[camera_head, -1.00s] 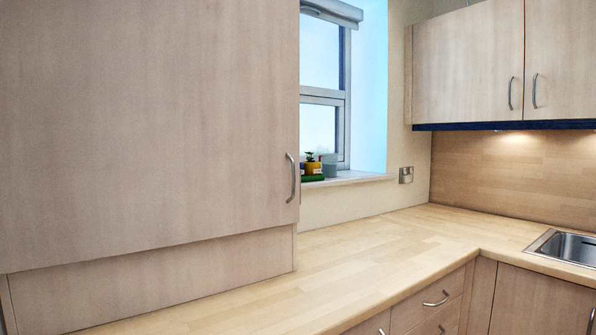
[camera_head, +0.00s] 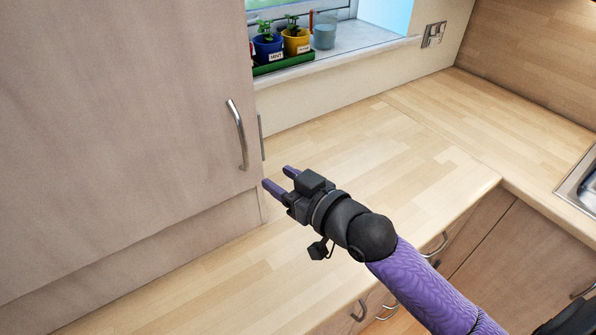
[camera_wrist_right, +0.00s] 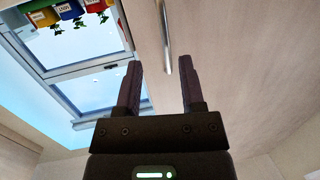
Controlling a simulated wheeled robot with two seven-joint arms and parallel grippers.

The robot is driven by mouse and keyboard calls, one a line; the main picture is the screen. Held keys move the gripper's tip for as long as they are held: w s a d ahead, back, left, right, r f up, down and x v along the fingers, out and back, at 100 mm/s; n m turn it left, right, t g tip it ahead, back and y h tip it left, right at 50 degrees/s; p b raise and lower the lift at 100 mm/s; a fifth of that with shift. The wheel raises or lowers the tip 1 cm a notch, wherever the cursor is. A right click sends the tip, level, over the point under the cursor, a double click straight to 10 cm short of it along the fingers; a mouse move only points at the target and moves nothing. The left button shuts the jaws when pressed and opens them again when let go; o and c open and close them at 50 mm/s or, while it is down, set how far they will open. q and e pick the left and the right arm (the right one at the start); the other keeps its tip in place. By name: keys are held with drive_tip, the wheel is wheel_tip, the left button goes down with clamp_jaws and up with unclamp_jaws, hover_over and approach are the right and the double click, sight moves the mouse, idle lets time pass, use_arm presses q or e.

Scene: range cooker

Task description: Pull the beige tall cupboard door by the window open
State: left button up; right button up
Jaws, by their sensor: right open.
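The beige tall cupboard door (camera_head: 110,130) fills the left of the head view, by the window, and looks shut. Its curved metal handle (camera_head: 238,135) stands upright near the door's right edge. My right gripper (camera_head: 278,179) is open and empty, just below and to the right of the handle, above the worktop. In the right wrist view, the handle (camera_wrist_right: 165,40) shows beyond and between the two fingertips (camera_wrist_right: 160,72), apart from both. The door face (camera_wrist_right: 240,60) fills the right of that view. My left gripper is not in view.
The worktop (camera_head: 390,150) is clear below my right arm. A sink (camera_head: 580,188) lies at the far right. Drawers and lower doors (camera_head: 510,250) run under the worktop edge.

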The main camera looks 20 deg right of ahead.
drive_tip(key=t, duration=0.1)
approach(245, 139)
drive_tip(key=w, duration=0.2)
drive_tip(key=x, duration=0.7)
drive_tip(key=shift+w+a, duration=0.15)
drive_tip(key=shift+a, duration=0.25)
drive_tip(key=shift+w+a, duration=0.3)
drive_tip(key=shift+w, duration=0.2)
drive_tip(key=shift+c, duration=0.4)
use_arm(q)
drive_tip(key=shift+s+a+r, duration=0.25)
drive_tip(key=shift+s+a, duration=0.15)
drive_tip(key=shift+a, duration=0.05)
use_arm(e)
clamp_jaws()
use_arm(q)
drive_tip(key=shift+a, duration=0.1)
